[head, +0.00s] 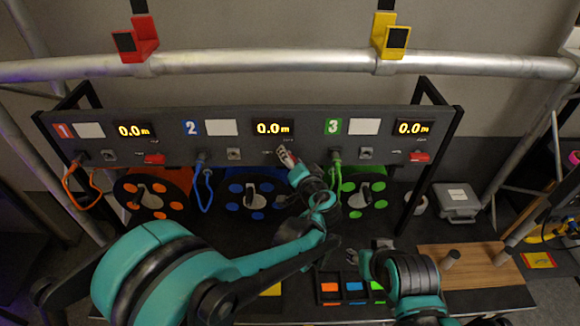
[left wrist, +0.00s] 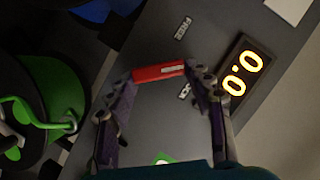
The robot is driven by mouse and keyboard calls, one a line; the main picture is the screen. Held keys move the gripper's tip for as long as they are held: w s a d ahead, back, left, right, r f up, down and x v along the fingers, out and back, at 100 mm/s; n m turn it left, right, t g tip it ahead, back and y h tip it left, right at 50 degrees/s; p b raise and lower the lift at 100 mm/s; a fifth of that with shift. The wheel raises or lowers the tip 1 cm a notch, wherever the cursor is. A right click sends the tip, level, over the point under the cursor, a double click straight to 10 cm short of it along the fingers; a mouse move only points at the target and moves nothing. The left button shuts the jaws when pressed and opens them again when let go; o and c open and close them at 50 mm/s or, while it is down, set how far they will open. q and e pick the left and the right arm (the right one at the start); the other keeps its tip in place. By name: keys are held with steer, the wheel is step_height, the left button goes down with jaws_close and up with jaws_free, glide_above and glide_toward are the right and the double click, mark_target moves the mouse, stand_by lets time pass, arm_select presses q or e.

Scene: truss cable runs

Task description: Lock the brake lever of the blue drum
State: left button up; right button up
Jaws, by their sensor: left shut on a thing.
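The blue drum (head: 250,191) sits under the panel section marked 2. Its brake lever is red and lies across the panel between the FREE and LOCK labels in the left wrist view (left wrist: 158,72). My left gripper (head: 286,155) is at the panel, below and right of the 2 display. In the left wrist view, its fingertips (left wrist: 160,74) are at the two ends of the red lever, shut on it. In the head view the gripper hides most of this lever. My right gripper (head: 366,250) is low, near the small trays, with its fingers apart and nothing seen between them.
The dark panel (head: 100,120) also carries red levers for the orange drum (head: 154,158) and green drum (head: 418,157). All three displays read 0.0 m. A colored tray (head: 342,300) and a wooden board (head: 485,272) lie in front. A truss tube (head: 250,62) runs above.

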arm_select(q)
steer(key=shift+d+f+m+t+y+b, duration=0.15)
steer(key=shift+m+t+y+b, duration=0.25)
steer(key=shift+m+b, duration=0.9)
steer(key=shift+d+f+m+t+y+b, duration=0.15)
steer(key=shift+m+t+y+b, duration=0.25)
steer(key=shift+m+b, duration=0.85)
steer(key=shift+d+f+m+t+y+b, duration=0.15)
steer(key=shift+m+t+y+b, duration=0.25)
steer(key=shift+m+b, duration=0.9)
steer(key=shift+a+n, duration=0.15)
steer(key=shift+n, duration=0.1)
steer(key=o, duration=1.1)
steer(key=shift+o, duration=0.2)
steer(key=shift+r, duration=0.1)
